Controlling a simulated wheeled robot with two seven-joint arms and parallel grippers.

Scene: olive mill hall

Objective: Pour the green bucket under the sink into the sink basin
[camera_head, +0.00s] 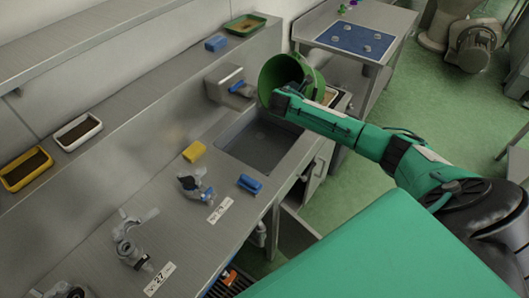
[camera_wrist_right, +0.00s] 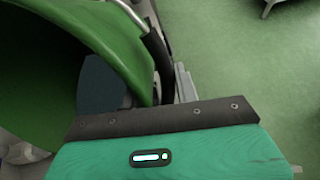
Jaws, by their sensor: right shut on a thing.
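The green bucket (camera_head: 270,76) is held in the air at the far end of the sink basin (camera_head: 248,157). It is tipped on its side, its mouth turned toward the left and the camera. I see its green inside but no contents. My right gripper (camera_head: 283,96) is shut on the bucket, with its arm coming in from the right. In the right wrist view the bucket (camera_wrist_right: 105,30) fills the upper left, with a metal wire and dark grip beside it. The visible part of the basin looks empty. My left gripper is not in view.
A yellow sponge (camera_head: 194,151), a blue brush (camera_head: 250,184) and metal fittings (camera_head: 130,240) lie on the counter left of the basin. A wall dispenser (camera_head: 226,85) is close left of the bucket. A table with a blue mat (camera_head: 355,40) stands behind.

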